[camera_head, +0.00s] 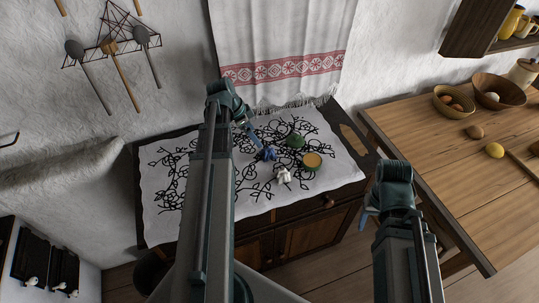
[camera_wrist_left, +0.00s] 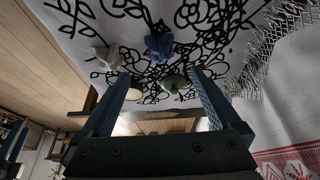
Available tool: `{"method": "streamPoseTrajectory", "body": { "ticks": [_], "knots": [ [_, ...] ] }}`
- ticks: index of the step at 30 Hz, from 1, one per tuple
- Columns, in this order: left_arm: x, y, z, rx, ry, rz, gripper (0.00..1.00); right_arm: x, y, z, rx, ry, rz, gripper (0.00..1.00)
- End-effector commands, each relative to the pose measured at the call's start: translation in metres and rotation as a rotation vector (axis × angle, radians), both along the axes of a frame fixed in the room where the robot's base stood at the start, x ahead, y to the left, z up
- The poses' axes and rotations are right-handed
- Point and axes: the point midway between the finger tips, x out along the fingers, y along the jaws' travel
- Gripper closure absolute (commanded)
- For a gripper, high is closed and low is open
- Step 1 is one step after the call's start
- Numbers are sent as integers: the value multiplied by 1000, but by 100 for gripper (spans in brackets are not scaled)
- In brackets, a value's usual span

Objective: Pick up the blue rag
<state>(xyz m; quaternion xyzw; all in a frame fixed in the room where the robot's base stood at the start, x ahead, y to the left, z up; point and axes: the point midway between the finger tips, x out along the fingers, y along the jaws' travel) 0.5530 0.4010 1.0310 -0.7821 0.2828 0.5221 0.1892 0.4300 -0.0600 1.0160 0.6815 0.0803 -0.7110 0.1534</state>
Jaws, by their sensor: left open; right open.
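The blue rag (camera_head: 266,154) lies crumpled on the black-and-white patterned cloth (camera_head: 164,200) over the cabinet. In the left wrist view the rag (camera_wrist_left: 158,47) shows beyond the fingertips, apart from them. My left gripper (camera_head: 250,131) is just above and left of the rag in the head view, partly hidden by its own arm. In the left wrist view the left gripper (camera_wrist_left: 160,72) is open with nothing between its fingers. My right gripper (camera_head: 365,216) is open and empty in front of the cabinet's right side, away from the rag.
A white crumpled rag (camera_head: 283,175), a green round object (camera_head: 295,141) and a round orange-faced piece (camera_head: 312,161) lie close to the blue rag. A hanging towel (camera_head: 285,40) is behind. A wooden table (camera_head: 440,150) with bowls stands at right.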

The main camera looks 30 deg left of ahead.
Motion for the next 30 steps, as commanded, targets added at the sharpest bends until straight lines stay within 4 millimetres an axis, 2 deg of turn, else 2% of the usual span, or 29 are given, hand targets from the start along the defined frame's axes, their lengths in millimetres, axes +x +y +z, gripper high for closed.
{"method": "streamPoseTrajectory", "body": {
  "ticks": [1,12,23,30],
  "knots": [
    [3,-2,-13,0,0,-1,3,0,0,-13,0,0,0,43],
    [18,-15,-61,-1,1,0,3,0,0,-61,0,0,-2,43],
    [22,-18,-67,0,0,0,3,0,0,-67,0,0,-2,43],
    [32,-26,-92,0,0,-1,3,0,0,-92,0,0,-2,43]
  ]
}}
